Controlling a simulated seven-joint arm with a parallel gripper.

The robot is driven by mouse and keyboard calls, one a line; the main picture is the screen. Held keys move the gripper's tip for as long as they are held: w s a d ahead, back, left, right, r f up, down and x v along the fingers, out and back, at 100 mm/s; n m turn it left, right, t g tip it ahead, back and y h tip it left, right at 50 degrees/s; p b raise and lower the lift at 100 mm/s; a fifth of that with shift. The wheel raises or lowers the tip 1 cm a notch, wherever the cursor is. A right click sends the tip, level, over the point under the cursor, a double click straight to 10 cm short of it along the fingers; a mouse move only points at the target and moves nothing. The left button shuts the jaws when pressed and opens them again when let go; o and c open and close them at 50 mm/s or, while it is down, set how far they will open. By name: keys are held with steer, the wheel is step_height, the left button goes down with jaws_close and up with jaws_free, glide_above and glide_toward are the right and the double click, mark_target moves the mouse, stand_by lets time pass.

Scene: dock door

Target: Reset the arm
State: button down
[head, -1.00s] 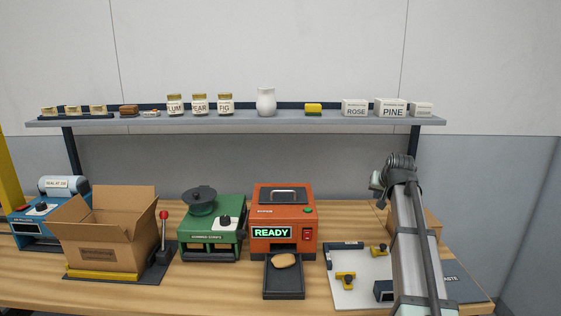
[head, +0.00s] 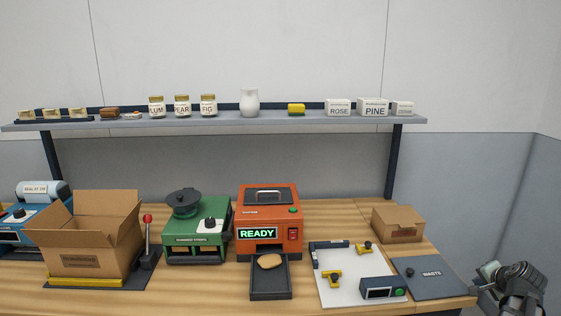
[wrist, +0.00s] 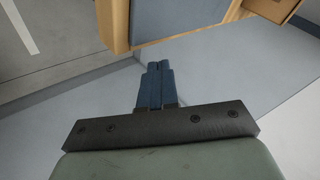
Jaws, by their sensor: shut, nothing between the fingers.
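My gripper (wrist: 156,84) shows in the wrist view with its two dark blue fingers together and nothing between them. It points over the floor beside the bench, apart from the bench edge at the top of that view. In the head view my arm's folded end (head: 512,283) is at the lower right, off the right end of the bench; the fingers cannot be made out there.
A shelf (head: 225,120) holds jars and boxes.

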steer(key=s+d+f+m+t+y, duration=0.1)
steer(key=s+d+f+m+t, duration=0.3)
steer(key=f, duration=1)
steer(key=d+f+m+g+y, duration=0.15)
steer(key=d+f, duration=0.45)
steer(key=f, duration=0.8)
steer(key=s+d+f+m+t, duration=0.25)
steer(key=d+f, duration=0.25)
steer(key=f, duration=1)
steer(key=w+a+r+n+g+y, duration=0.1)
steer(key=a+r+n+g+y, duration=0.35)
steer(key=a, duration=1.85)
steer(key=w+a+r+n+g+y, duration=0.2)
steer(key=a+n+y, duration=0.5)
steer(key=a, duration=1.6)
steer(key=s+a+f+n+g+h, duration=0.2)
steer(key=s+a+f+g, duration=0.3)
steer(key=s+a, duration=0.25)
steer(key=s+a+f+n+g+h, duration=0.25)
steer(key=s+a+f+g, duration=0.25)
steer(key=s+a, duration=0.25)
steer(key=s+f+n+g+h, duration=0.2)
steer(key=s+n+g+h, duration=0.2)
steer(key=s, duration=1.1)
steer(key=n+h, duration=0.2)
steer(key=h, duration=0.1)
steer(key=shift+s+f, duration=0.2)
steer(key=shift+s, duration=0.2)
